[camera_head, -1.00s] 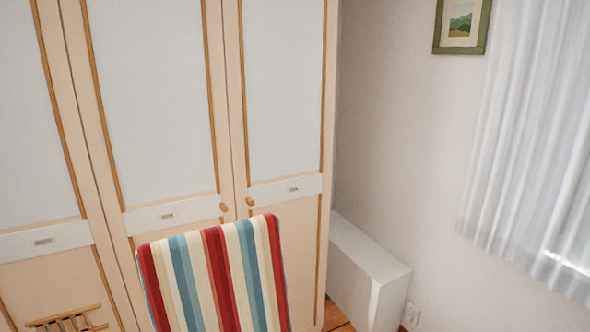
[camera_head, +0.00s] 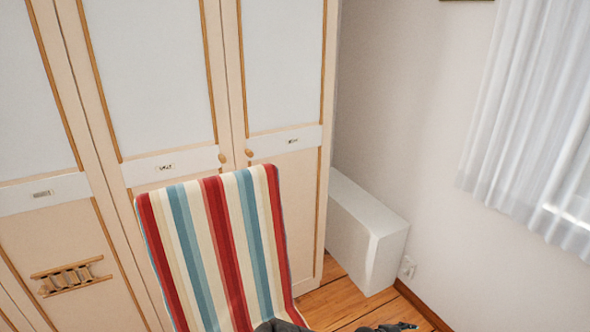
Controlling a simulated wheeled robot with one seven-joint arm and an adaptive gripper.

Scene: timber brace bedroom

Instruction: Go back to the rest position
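Dark parts of my arm and gripper (camera_head: 395,327) show only at the bottom edge of the head view, in front of the striped chair and the floor. Most of the arm is cut off by the frame. I cannot tell whether the fingers are open or shut, or whether they hold anything.
A striped chair back (camera_head: 220,245) stands close ahead. Behind it is a cream wardrobe (camera_head: 290,210) with wooden knobs. A white box-shaped unit (camera_head: 370,235) stands by the wall. A little wooden floor (camera_head: 345,300) shows, and a white curtain (camera_head: 530,130) hangs at right.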

